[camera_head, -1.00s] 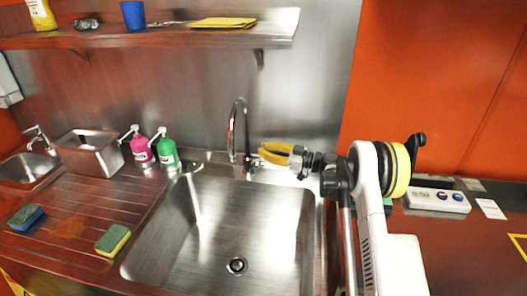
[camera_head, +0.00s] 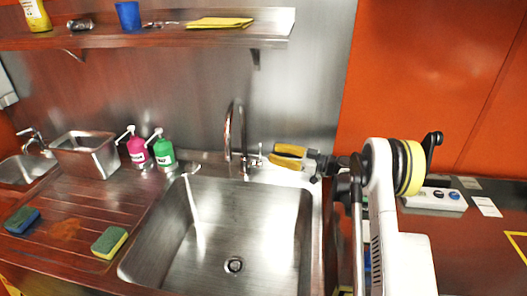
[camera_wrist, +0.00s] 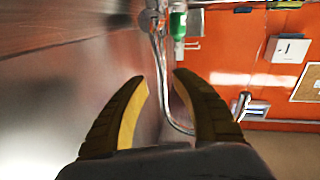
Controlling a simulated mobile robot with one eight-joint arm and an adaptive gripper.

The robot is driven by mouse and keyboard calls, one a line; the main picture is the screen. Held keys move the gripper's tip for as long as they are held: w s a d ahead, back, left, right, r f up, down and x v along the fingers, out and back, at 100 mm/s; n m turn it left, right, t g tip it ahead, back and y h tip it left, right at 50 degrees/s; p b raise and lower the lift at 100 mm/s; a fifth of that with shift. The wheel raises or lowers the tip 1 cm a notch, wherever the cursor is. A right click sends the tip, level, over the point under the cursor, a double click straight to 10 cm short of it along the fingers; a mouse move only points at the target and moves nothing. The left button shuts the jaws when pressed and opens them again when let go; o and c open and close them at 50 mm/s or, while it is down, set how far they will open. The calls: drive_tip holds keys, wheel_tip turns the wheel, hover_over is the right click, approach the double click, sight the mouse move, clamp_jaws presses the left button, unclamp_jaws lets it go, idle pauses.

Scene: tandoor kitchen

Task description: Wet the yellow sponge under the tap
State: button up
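A yellow sponge with a dark green side (camera_head: 110,242) lies on the ribbed drainboard, left of the sink basin. The tall curved metal tap (camera_head: 229,135) stands behind the steel sink (camera_head: 250,205), with a small lever (camera_head: 258,156) on its right side. My gripper (camera_head: 274,156) is just right of this lever, above the sink's back right corner, its fingers pointing left. In the wrist view my gripper (camera_wrist: 160,78) is open with nothing between its fingers, and the tap (camera_wrist: 158,50) shows ahead. I cannot tell whether the lever is touched. No water stream is visible.
A blue-and-yellow sponge (camera_head: 22,220) lies further left. Pink (camera_head: 138,151) and green (camera_head: 164,151) soap bottles and a steel container (camera_head: 88,156) stand behind the drainboard. A shelf (camera_head: 170,36) with a yellow cloth (camera_head: 220,22) hangs above. The basin is empty.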

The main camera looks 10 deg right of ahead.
drive_tip(key=v, duration=0.6)
drive_tip(key=shift+d, duration=0.1)
